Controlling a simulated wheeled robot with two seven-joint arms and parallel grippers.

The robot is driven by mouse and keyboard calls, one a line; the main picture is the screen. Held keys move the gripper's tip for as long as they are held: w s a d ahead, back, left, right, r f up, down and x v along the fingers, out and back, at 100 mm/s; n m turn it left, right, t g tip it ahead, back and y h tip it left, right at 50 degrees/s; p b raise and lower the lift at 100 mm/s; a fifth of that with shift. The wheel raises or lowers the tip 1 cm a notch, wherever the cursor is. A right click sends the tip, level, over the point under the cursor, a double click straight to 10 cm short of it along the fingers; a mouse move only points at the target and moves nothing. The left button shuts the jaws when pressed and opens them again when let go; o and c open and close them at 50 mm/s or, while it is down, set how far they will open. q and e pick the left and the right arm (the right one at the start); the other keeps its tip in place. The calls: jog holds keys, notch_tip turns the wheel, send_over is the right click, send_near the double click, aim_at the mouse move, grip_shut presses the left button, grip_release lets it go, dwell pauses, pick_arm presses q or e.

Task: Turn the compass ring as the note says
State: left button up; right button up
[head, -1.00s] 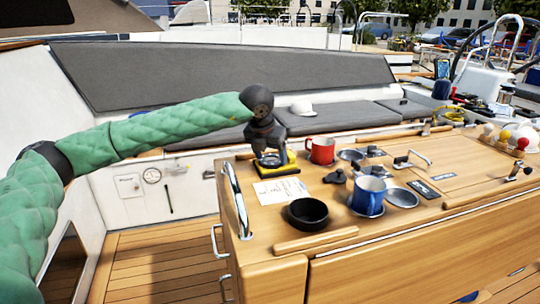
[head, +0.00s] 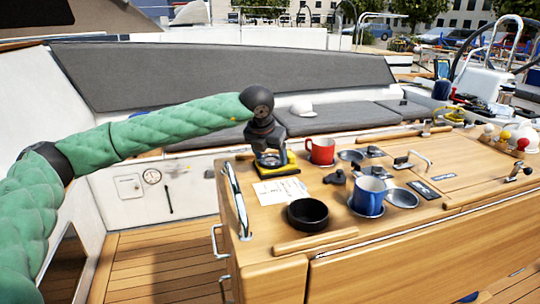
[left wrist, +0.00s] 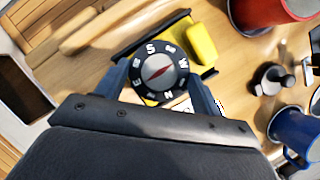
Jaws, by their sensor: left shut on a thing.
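The compass (head: 270,160) sits on a yellow and black base (head: 284,170) on the wooden table. In the left wrist view, its dark ring (left wrist: 151,49) carries white letters, with S near the top and N near the bottom. A red needle lies on the pale centre. My left gripper (head: 271,157) points down from above, with one finger on each side of the ring, shut on it. The note (head: 281,191) lies flat in front of the base; its writing is too small to read. My right gripper is not in view.
A red mug (head: 320,151) stands right of the compass. A black bowl (head: 308,214), a blue mug (head: 368,196) and a small dark fitting (head: 335,178) stand nearby. A metal rail (head: 236,200) rises at the table's left edge. The table is clear at the front right.

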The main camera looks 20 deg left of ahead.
aim_at(266, 165)
pick_arm(q)
jog(key=o, duration=1)
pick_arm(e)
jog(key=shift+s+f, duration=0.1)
pick_arm(q)
jog(key=shift+r, duration=0.1)
jog(key=shift+s+r, duration=0.15)
jog(key=shift+r, duration=0.1)
jog(key=b+v, duration=0.1)
jog(key=v, duration=0.5)
jog(key=shift+s+a+r, duration=0.1)
jog(key=shift+s+r, duration=0.05)
jog(key=shift+r, duration=0.05)
jog(key=shift+s+r, duration=0.1)
jog(key=shift+r, duration=0.15)
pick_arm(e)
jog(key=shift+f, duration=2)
